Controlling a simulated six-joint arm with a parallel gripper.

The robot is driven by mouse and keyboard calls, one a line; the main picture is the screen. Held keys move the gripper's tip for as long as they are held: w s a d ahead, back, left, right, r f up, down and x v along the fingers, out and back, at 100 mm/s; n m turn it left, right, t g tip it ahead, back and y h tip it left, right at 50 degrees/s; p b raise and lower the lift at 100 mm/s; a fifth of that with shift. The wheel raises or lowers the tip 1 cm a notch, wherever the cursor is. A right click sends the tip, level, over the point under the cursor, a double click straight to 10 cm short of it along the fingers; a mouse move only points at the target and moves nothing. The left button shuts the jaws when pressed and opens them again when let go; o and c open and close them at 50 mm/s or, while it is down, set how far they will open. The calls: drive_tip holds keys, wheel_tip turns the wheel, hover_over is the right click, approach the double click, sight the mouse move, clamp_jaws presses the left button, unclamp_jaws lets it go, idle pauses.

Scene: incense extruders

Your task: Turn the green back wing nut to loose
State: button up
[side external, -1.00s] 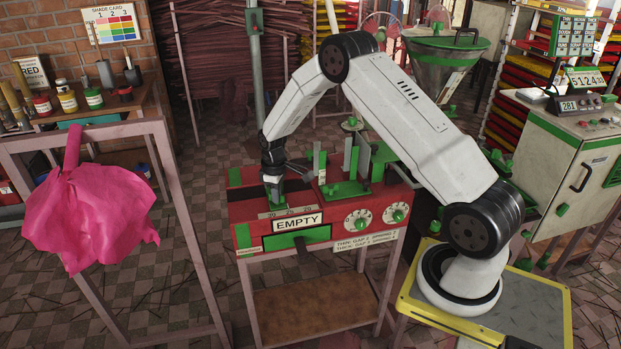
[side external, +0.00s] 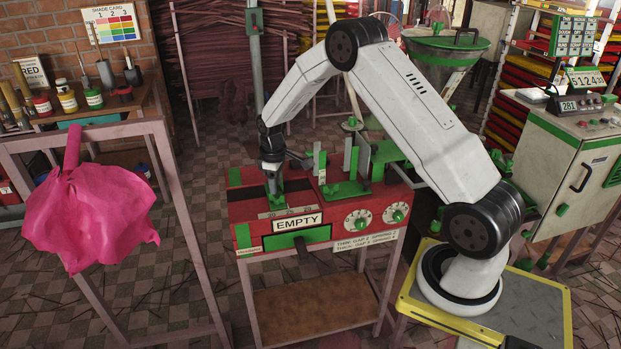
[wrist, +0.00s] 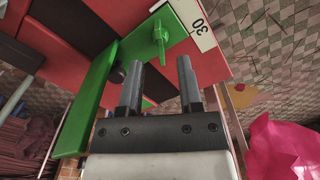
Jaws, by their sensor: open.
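A green wing nut (wrist: 159,38) stands on a green bracket beside a scale marked 30 in the wrist view. I cannot tell whether it is the back one. My gripper (wrist: 160,63) is open, with its two fingers apart and nothing between them. In the wrist view the fingertips lie just below the nut, apart from it. In the side view my gripper (side external: 271,177) points down above the left part of the red machine top (side external: 240,202), behind the scale strip (side external: 287,211). The nut is too small or hidden there to make out.
Green upright plates (side external: 352,163) stand on the machine top right of my gripper. Two dials (side external: 397,212) and an EMPTY sign (side external: 297,221) are on its front.

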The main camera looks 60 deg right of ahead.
sight(276, 204)
drive_tip(key=shift+r, duration=2)
drive_tip(key=shift+a, duration=0.15)
drive_tip(key=s+a+r+m+t, duration=0.1)
drive_tip(key=s+a+r, duration=0.2)
drive_tip(key=s+a, duration=0.5)
drive_tip(key=s+a+r+m+t, duration=0.1)
drive_tip(key=s+a+r+m, duration=0.1)
drive_tip(key=s+a, duration=0.6)
drive_tip(key=s+r, duration=0.1)
drive_tip(key=s, duration=0.3)
drive_tip(key=shift+s+a+t, duration=0.25)
drive_tip(key=shift+a+t, duration=0.05)
drive_tip(key=shift+a, duration=0.1)
